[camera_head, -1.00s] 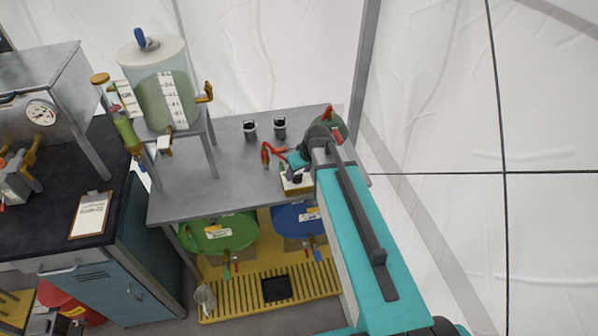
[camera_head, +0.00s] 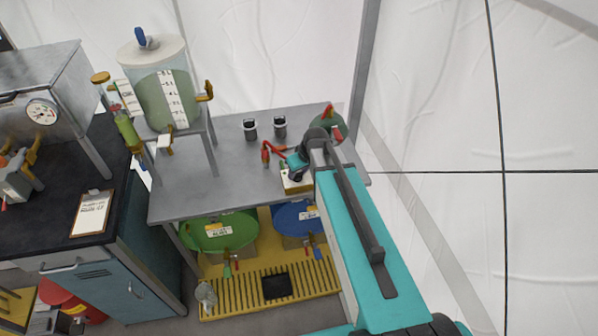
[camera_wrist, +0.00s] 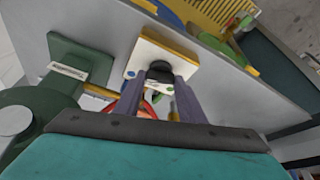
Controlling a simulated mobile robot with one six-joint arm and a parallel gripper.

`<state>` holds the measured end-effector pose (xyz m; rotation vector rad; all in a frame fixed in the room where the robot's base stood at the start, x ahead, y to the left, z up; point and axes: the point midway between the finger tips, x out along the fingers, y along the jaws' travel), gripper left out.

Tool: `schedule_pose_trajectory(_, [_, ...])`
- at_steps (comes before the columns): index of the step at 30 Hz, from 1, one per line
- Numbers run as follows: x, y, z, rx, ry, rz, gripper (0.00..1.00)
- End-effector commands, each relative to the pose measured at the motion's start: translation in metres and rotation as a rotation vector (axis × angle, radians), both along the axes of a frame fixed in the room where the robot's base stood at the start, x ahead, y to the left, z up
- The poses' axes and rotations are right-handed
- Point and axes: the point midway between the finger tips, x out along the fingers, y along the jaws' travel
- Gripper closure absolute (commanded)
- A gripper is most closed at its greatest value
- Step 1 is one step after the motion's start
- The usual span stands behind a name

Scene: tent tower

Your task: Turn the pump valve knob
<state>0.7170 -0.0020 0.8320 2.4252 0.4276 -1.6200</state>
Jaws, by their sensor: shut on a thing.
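A black round knob (camera_wrist: 159,70) sits on a small white and yellow box (camera_wrist: 146,55) in the wrist view. The box also shows in the head view (camera_head: 297,187), on the right part of the grey bench. My gripper (camera_wrist: 160,80) has one finger on each side of the knob and is shut on it. In the head view my gripper (camera_head: 297,166) is above the box, and the knob is mostly hidden by it. A green pump-like body (camera_wrist: 80,62) with a pale label stands left of the box in the wrist view.
The grey bench (camera_head: 185,195) carries a clear tank (camera_head: 165,95) on a stand and two small dark cups (camera_head: 250,130) (camera_head: 280,127). A red curved part (camera_head: 267,152) is close left of my gripper. Green (camera_head: 215,240) and blue (camera_head: 292,220) drums stand below.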

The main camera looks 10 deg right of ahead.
Motion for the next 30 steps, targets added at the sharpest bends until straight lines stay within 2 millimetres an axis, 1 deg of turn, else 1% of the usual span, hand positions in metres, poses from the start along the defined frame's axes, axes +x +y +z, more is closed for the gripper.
schedule_pose_trajectory(7, [-0.0004,0.0007,-0.0003,0.001,0.0,-0.026,0.86])
schedule_pose_trajectory(14, [-0.0008,0.0012,-0.0012,0.0,0.0,-0.103,0.86])
schedule_pose_trajectory(20, [-0.001,0.0024,-0.002,0.0,0.0,-0.211,0.86])
schedule_pose_trajectory(30, [-0.0005,0.0042,-0.0022,0.0,0.0,-0.442,0.86])
